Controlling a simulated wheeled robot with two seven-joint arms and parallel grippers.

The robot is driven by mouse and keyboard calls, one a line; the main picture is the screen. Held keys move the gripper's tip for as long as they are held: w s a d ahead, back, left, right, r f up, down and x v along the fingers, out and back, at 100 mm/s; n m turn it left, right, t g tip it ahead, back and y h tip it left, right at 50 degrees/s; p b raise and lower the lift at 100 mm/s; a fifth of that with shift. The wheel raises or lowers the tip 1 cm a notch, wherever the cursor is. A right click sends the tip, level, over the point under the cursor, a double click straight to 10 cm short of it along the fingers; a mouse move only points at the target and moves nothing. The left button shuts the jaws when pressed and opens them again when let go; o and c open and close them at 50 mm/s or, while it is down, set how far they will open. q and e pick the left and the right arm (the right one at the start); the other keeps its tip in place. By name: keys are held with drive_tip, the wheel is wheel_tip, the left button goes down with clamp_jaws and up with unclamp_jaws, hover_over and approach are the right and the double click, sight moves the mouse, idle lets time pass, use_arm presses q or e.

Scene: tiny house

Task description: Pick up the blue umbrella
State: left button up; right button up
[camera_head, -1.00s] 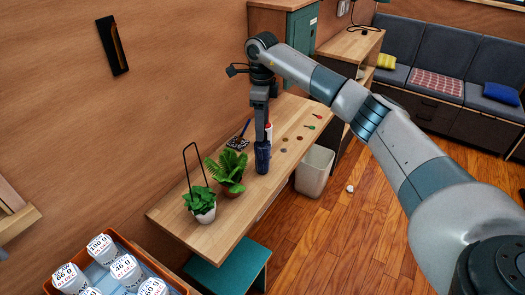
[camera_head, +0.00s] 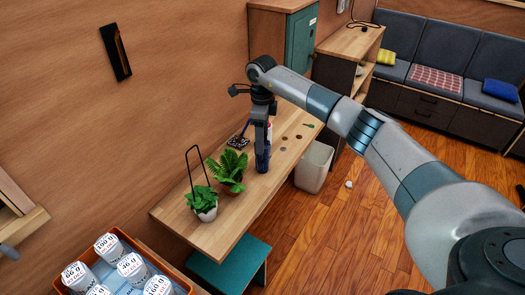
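The blue umbrella (camera_head: 263,161) is a dark blue folded shape standing upright on the wooden table, behind and to the right of two potted plants. My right gripper (camera_head: 262,146) comes down over it from above, pointing at the table, and its fingers overlap the umbrella's upper part. I cannot tell whether the fingers are closed on it. My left gripper is not in view.
A leafy fern in a pot (camera_head: 232,172) and a white-potted plant (camera_head: 202,204) with a wire hoop stand close to the umbrella. Small coin-like discs (camera_head: 284,149) and a green-handled item (camera_head: 309,125) lie to the right. A white bin (camera_head: 313,167) stands beside the table.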

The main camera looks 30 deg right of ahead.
drive_tip(key=shift+f+p, duration=0.3)
drive_tip(key=shift+f, duration=0.85)
clamp_jaws()
drive_tip(key=shift+r, duration=0.15)
